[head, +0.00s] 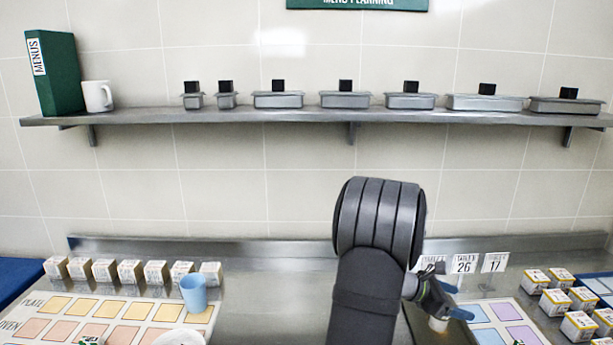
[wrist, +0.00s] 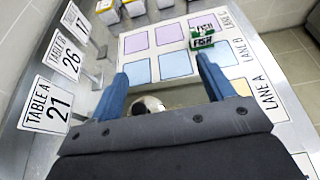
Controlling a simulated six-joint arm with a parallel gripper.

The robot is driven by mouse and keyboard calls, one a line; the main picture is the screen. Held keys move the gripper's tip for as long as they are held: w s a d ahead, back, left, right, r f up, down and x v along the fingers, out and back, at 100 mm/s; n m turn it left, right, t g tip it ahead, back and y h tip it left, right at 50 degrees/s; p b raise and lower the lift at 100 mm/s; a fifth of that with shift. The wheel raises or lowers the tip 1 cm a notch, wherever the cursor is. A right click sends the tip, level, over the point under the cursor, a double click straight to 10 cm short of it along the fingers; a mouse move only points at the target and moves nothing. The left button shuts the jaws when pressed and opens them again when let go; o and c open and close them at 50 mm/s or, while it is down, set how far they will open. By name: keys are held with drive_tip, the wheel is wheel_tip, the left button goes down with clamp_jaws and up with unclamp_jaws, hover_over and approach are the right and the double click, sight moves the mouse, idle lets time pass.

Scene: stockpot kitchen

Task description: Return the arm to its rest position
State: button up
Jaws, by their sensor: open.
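My gripper (head: 456,301) is low over the right part of the steel counter, beside the coloured lane mat (head: 510,323). In the wrist view my gripper (wrist: 163,76) has its two blue fingers spread apart with nothing between their tips. A small rounded pale object (wrist: 148,104) shows below and between the fingers, near the palm edge. It also shows in the head view (head: 438,324), just under the gripper. Whether it touches the gripper I cannot tell. My arm is stretched forward over the counter and hides part of it.
Table cards 26 (head: 464,263) and 17 (head: 495,262) stand behind the gripper; card 21 (wrist: 45,106) is close too. A green FISH piece (wrist: 202,40) is on the mat. Small boxes (head: 579,326) stand right. A blue cup (head: 193,293) stands left. A shelf (head: 220,116) runs above.

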drive_tip(key=s+d+r, duration=0.3)
drive_tip(key=s+r, duration=0.1)
drive_tip(key=s, duration=0.3)
drive_tip(key=s+d+n+t, duration=0.1)
drive_tip(key=s+d, duration=0.2)
drive_tip(key=d, duration=0.9)
drive_tip(key=s+d, duration=0.4)
drive_tip(key=d, duration=0.8)
drive_tip(key=w+f, duration=0.4)
drive_tip(key=w, duration=0.2)
drive_tip(key=shift+a, duration=0.15)
